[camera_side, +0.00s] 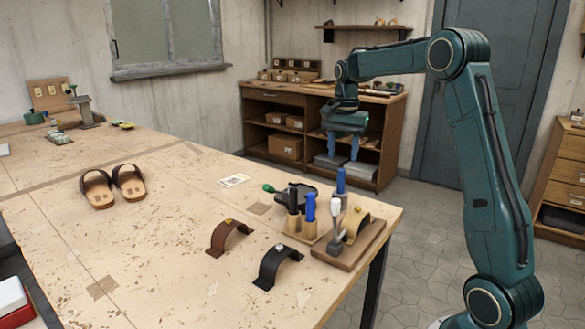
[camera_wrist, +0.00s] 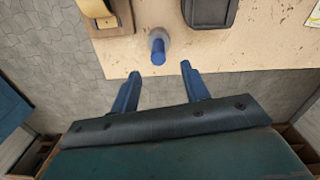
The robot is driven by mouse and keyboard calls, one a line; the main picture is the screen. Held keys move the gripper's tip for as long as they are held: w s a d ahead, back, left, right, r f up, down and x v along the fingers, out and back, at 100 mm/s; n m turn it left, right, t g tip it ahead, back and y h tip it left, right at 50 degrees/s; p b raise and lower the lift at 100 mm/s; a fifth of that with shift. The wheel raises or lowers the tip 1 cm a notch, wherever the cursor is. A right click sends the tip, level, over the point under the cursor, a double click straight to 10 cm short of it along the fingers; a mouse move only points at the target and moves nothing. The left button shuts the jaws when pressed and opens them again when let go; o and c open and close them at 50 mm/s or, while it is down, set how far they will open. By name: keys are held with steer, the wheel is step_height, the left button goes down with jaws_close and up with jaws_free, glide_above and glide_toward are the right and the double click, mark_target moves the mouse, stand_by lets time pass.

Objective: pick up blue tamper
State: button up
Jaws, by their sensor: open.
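The blue tamper (camera_side: 341,184) stands upright near the right end of the workbench, its lower part partly hidden by other tools in the side view. In the wrist view its blue handle (camera_wrist: 158,52) points toward the camera, above a grey base, close to the bench edge. My gripper (camera_side: 343,158) is open and empty, with its blue fingers pointing down, above the tamper in the side picture. In the wrist view the gripper's fingertips (camera_wrist: 160,70) are spread on either side just below the tamper handle, and are not touching it.
A wooden block with black- and blue-handled tools (camera_side: 302,224) stands close to the tamper. A wooden board (camera_side: 352,256) holds a tan strap form. A dark tray-like object (camera_wrist: 209,12) lies nearby. Brown and black straps (camera_side: 277,268) and sandals (camera_side: 113,188) are on the bench.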

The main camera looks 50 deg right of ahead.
mark_target(340, 192)
steer(key=shift+f, duration=1.95)
steer(key=shift+s+a+f, duration=0.1)
steer(key=shift+a+f, duration=0.05)
steer(key=shift+f, duration=2.45)
steer(key=c, duration=1)
jaws_close()
steer(key=shift+r, duration=0.2)
step_height(340, 192, up, 20)
steer(key=shift+f, duration=0.15)
